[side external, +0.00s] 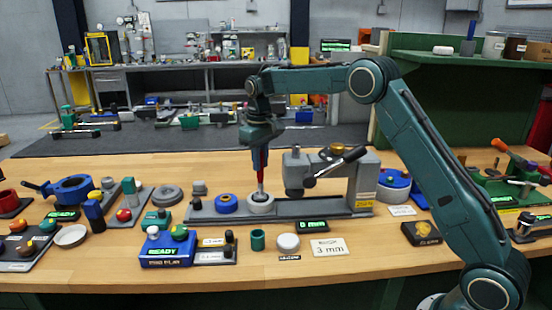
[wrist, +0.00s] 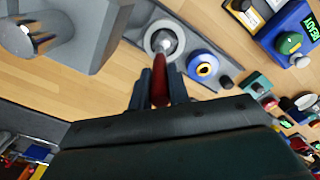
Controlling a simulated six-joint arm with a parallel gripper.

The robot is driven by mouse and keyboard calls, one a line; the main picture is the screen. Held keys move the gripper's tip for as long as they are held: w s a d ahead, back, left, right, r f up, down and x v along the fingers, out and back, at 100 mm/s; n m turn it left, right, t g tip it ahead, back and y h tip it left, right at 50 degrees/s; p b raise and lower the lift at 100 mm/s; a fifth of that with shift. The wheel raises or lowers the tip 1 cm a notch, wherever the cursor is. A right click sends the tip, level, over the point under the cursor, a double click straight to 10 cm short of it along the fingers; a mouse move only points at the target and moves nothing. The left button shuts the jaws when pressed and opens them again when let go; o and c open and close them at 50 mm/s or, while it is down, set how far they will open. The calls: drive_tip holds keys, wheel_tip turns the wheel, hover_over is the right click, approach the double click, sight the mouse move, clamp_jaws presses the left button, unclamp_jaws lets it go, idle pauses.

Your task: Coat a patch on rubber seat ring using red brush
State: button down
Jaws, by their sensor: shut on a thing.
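My gripper (side external: 260,148) is shut on the red brush (side external: 262,161), which points down. In the wrist view my gripper (wrist: 161,92) has its fingers on either side of the red brush handle (wrist: 160,88). The brush's tip is over the middle of a pale grey-white ring (side external: 261,206), probably the rubber seat ring, on the long grey fixture plate. In the wrist view the tip lies within this ring's outline (wrist: 152,29). I cannot tell whether the tip touches it, and no coated patch can be made out.
A blue ring with an orange centre (side external: 226,204) sits just left on the same plate. A grey clamp post with a black-handled lever (side external: 335,170) stands close on the right. A blue box reading READY (side external: 167,250), a green cup (side external: 257,240) and a white round piece (side external: 288,243) are in front.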

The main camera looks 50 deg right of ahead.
drive_tip(key=s+a+r, duration=0.2)
drive_tip(key=a+r, duration=0.1)
drive_tip(key=r, duration=0.5)
drive_tip(key=shift+s+a, duration=0.15)
drive_tip(key=shift+s, duration=0.05)
idle(3.2)
